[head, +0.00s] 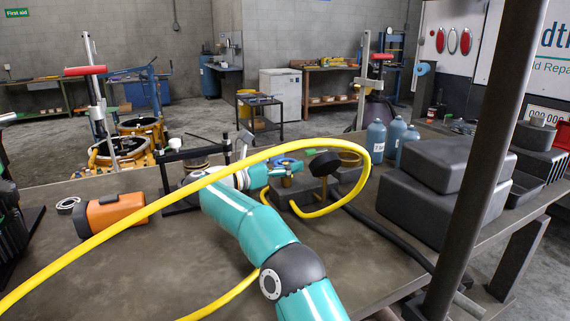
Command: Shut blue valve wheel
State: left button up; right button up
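A blue valve wheel (288,162) shows in the head view, just right of the picture's centre, on a fitting above a low dark block on the bench. My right arm reaches in from the bottom, and its gripper (284,171) is at the wheel, on its near side. The gripper's fingers are small and partly lost against the wheel and my wrist, so I cannot tell whether they touch or grip it. My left gripper is out of view.
A yellow hose (130,222) arches in front of my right arm and loops around the valve. A black round part (325,163) stands right of the wheel. Blue bottles (376,140), dark cases (440,205) and a post (485,150) stand right. An orange part (113,213) lies left.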

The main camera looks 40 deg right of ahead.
jog(key=shift+o, duration=0.2)
jog(key=shift+a, duration=0.1)
jog(key=shift+a, duration=0.15)
jog(key=w+a, duration=0.1)
jog(key=a, duration=1)
jog(key=shift+w+a, duration=0.3)
jog(key=shift+f, duration=0.1)
